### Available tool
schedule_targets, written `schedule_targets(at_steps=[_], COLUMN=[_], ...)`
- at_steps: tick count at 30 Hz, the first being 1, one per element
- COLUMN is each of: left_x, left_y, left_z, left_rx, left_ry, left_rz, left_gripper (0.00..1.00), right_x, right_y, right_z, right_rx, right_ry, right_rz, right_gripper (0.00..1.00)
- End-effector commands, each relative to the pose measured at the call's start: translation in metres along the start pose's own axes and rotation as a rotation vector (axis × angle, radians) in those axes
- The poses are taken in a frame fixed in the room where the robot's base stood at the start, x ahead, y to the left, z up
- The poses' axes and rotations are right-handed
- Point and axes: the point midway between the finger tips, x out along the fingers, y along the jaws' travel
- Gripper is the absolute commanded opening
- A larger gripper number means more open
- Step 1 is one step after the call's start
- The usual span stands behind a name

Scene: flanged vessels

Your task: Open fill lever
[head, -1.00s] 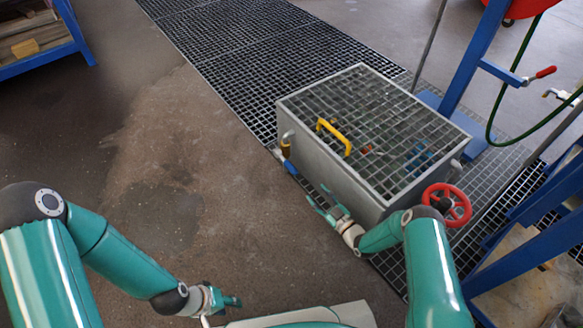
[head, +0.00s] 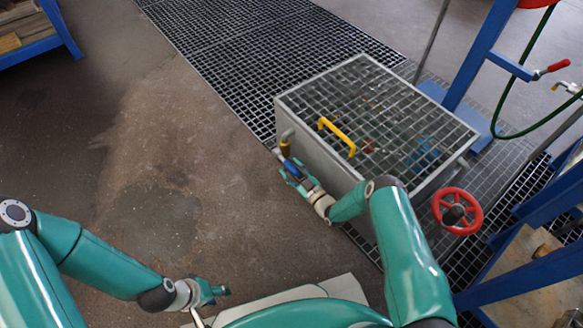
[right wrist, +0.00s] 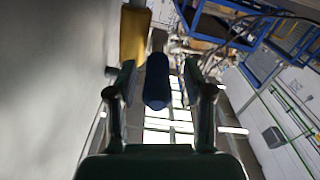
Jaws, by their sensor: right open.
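The fill lever (head: 291,166) is a blue handle below a brass valve (head: 285,149) on the left side of the grey tank (head: 325,150). My right gripper (head: 292,173) is at the lever in the head view. In the right wrist view, the blue lever (right wrist: 157,82) stands between the two open fingers of my right gripper (right wrist: 158,92), with a gap on each side. The yellowish brass part (right wrist: 135,35) is just beyond it. My left gripper (head: 212,291) hangs over the floor at the lower left, away from the tank. Its finger opening is unclear.
A grating with a yellow handle (head: 338,137) covers the tank. A red handwheel (head: 457,211) is at the right, near blue frames. A red lever (head: 557,66) and green hose (head: 497,112) are further right. The floor (head: 150,150) left of the tank is clear.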

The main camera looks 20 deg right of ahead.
Motion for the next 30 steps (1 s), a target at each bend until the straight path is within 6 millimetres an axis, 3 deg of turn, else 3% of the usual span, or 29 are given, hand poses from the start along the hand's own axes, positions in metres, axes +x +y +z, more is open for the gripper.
schedule_targets(at_steps=[4,13,23,30], left_x=[0.0,0.0,-0.001,-0.018], left_y=[0.0,0.0,0.0,0.007], left_z=[0.0,0.0,0.0,0.0], left_rx=[0.0,0.0,0.0,0.0], left_ry=[0.0,0.0,0.0,0.0], left_rz=[0.0,0.0,0.0,0.0], left_gripper=[0.4,0.4,0.4,0.4], right_x=[-0.002,-0.003,-0.004,-0.015], right_y=[0.002,0.003,0.005,0.004], right_z=[0.001,0.001,0.001,-0.006], right_rx=[0.0,0.0,0.0,0.001], right_ry=[-0.002,-0.002,-0.003,-0.036], right_rz=[0.005,0.006,0.006,0.003], right_gripper=[0.5,0.0,0.0,0.0])
